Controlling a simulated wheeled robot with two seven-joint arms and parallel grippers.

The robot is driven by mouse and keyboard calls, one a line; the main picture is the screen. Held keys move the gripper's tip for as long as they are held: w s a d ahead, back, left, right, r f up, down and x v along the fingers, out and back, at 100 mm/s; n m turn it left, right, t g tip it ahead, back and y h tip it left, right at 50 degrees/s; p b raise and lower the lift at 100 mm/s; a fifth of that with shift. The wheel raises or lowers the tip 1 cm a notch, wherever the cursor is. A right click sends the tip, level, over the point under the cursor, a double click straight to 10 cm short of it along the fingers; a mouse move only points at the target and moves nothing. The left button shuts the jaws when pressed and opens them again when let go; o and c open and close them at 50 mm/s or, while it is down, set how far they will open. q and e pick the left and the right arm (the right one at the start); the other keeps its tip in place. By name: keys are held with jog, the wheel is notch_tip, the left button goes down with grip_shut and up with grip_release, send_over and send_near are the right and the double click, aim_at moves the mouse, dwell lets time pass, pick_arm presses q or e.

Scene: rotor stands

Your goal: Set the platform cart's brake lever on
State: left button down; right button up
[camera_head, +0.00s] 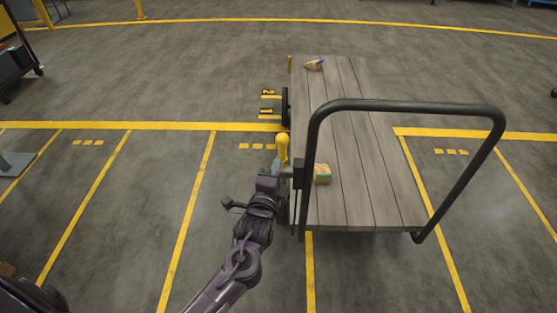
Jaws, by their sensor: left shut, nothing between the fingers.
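The platform cart (355,190) stands right of centre, with a grey plank deck and a black tubular push handle (410,105) at its near end. The brake lever (282,146), a yellow knobbed lever, stands at the cart's left side. My left gripper (281,172) is just below the yellow knob, beside the cart's near left corner. It is shut and holds nothing. Whether it touches the lever cannot be told. The lever's lower part is hidden by my gripper. My right gripper is not in view.
A small box-like item (322,174) lies on the near deck and another (314,64) at the far end. Yellow lines cross the grey floor. The floor left of the cart is mostly clear.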

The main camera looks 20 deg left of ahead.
aim_at(279, 146)
pick_arm(q)
jog(key=shift+w+a, duration=0.1)
jog(key=shift+w, duration=1.15)
jog(key=shift+w+r+p, duration=0.1)
jog(key=shift+r+p, duration=0.15)
jog(key=shift+p, duration=0.45)
jog(key=w+g+p, duration=0.1)
jog(key=p, duration=0.2)
jog(key=w+r+g+p, duration=0.1)
jog(key=p, duration=0.3)
jog(key=w+a+g+p, duration=0.1)
jog(key=g+p, duration=0.1)
jog(key=p, duration=0.1)
jog(key=shift+w+r+n+h, duration=0.1)
jog(key=shift+r+n+h, duration=0.2)
jog(key=shift+r, duration=0.1)
jog(key=g+p, duration=0.1)
jog(key=w+g+p, duration=0.1)
jog(key=w+p, duration=0.1)
jog(key=shift+w+a+f+g+p, duration=0.15)
jog(key=shift+a+f+g+p, duration=0.1)
jog(key=shift+a+g+p, duration=0.15)
jog(key=w+a+f+n+g+h+b, duration=0.1)
jog(key=w+f+g+b, duration=0.1)
jog(key=w+f+g, duration=0.1)
jog(key=shift+w+a+f+g+h, duration=0.15)
jog(key=shift+w+f+g+h, duration=0.2)
jog(key=shift+w+g, duration=0.55)
